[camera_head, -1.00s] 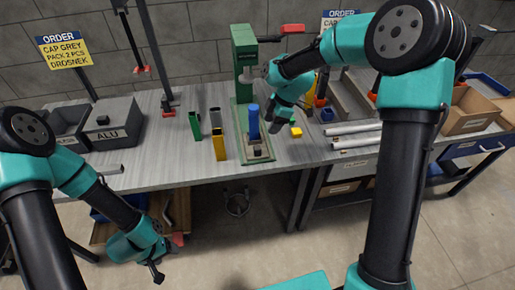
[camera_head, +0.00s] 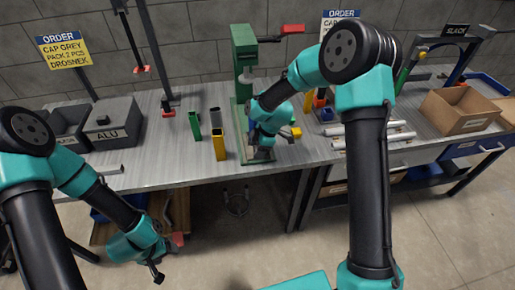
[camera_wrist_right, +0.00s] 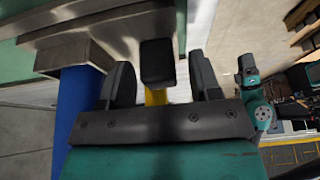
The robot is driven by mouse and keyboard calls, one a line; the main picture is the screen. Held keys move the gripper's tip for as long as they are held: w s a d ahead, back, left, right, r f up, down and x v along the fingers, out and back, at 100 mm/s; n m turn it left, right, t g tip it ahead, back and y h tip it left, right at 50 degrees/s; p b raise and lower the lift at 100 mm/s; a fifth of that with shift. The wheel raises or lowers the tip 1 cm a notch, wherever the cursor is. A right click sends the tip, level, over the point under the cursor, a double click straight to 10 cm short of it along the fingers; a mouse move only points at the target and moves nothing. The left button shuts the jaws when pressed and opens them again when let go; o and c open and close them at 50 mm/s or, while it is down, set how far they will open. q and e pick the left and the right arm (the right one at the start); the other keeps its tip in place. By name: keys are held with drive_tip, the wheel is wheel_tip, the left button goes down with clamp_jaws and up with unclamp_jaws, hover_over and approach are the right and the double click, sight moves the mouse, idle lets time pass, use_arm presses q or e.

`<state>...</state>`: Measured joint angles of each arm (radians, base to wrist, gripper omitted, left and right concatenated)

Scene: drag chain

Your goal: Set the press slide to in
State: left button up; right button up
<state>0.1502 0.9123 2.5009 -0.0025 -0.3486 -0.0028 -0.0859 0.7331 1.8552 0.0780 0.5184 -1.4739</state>
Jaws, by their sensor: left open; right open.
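The green press (camera_head: 243,52) with a red-ended lever stands at the back middle of the bench. A metal slide (camera_wrist_right: 70,50) and a black knob (camera_wrist_right: 157,62) show in the right wrist view. My right gripper (camera_head: 262,148) is down at the foot of the press. Its two fingers (camera_wrist_right: 162,85) are apart, one on each side of the black knob; contact cannot be told. A blue profile (camera_wrist_right: 75,105) stands close beside the gripper; the arm largely covers it in the head view. My left gripper (camera_head: 157,272) hangs empty in front of the bench.
Green (camera_head: 195,126), grey (camera_head: 215,117) and yellow (camera_head: 219,145) profiles stand left of the press. A grey ALU bin (camera_head: 110,122) is at left. Pale bars (camera_head: 375,138) and a cardboard box (camera_head: 458,110) are at right.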

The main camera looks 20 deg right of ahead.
clamp_jaws()
idle(0.5)
drive_tip(key=shift+w, duration=0.1)
